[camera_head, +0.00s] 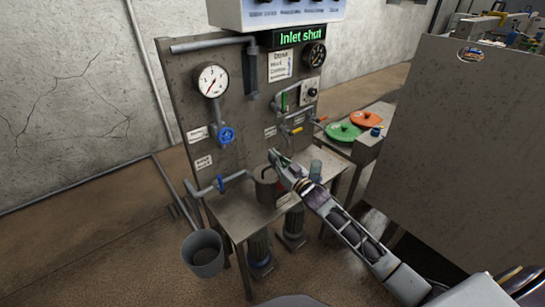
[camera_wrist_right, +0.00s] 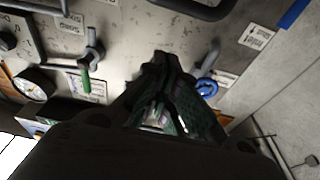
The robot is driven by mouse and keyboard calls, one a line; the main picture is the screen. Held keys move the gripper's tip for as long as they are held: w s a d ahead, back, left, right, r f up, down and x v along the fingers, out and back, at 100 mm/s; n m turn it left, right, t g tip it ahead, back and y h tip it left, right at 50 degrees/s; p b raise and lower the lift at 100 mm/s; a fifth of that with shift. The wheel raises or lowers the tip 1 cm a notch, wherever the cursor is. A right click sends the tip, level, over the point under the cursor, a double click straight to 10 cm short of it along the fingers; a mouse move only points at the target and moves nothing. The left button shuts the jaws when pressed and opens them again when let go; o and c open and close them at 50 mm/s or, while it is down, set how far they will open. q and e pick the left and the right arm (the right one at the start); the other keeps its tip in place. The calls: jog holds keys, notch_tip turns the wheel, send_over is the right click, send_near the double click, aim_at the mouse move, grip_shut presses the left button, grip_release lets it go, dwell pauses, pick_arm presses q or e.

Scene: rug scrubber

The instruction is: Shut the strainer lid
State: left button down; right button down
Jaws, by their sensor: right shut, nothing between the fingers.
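The strainer appears to be the dark metal pot (camera_head: 264,190) on the steel bench, with pipework joining it from the left. My right gripper (camera_head: 274,157) reaches in from the lower right and stands above and just beside the pot's top. Its fingers are closed and empty; they also show closed in the right wrist view (camera_wrist_right: 165,65). The gripper and forearm cover part of the pot's right side, and I cannot make out the lid or how far open it is. My left gripper is in neither view.
A steel panel (camera_head: 172,85) behind the bench carries a gauge (camera_head: 212,80), a blue handwheel (camera_head: 226,135) and a display (camera_head: 300,37) reading "Inlet shut". A grey bucket (camera_head: 203,262) is at front left. Green (camera_head: 343,132) and orange (camera_head: 366,118) discs lie on the side bench.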

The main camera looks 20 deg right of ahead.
jog(key=v, duration=0.3)
jog(key=shift+s+r, duration=0.1)
jog(key=shift+s, duration=0.1)
jog(key=shift+s+d, duration=0.25)
jog(key=shift+s, duration=0.4)
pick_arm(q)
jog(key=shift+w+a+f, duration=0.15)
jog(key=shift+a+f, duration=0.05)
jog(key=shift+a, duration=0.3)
pick_arm(e)
jog(key=v, duration=0.4)
jog(key=shift+r, duration=0.1)
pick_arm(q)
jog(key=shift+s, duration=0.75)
